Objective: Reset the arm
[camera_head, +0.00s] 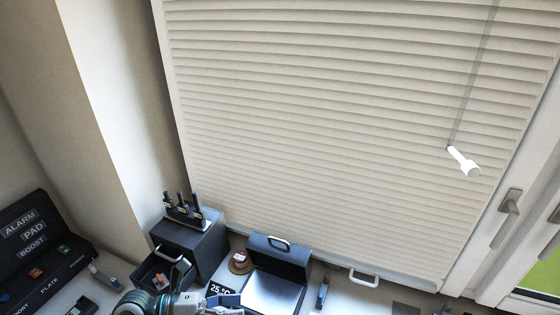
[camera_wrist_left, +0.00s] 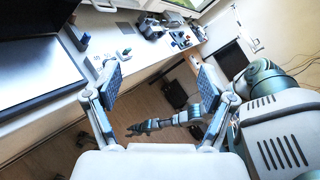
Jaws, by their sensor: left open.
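My left arm comes in at the bottom edge of the head view, and its gripper (camera_head: 226,299) is partly cut off there, in front of the counter. In the left wrist view my left gripper (camera_wrist_left: 158,86) has its two padded fingers wide apart, with nothing between them.
A dark cabinet (camera_head: 196,246) with an open drawer and upright tools stands left of an open dark box (camera_head: 275,290). A labelled panel (camera_head: 36,243) is at far left. A blind (camera_head: 340,130) with a hanging white pull (camera_head: 463,161) covers the window. The wrist view shows a long white counter (camera_wrist_left: 125,50).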

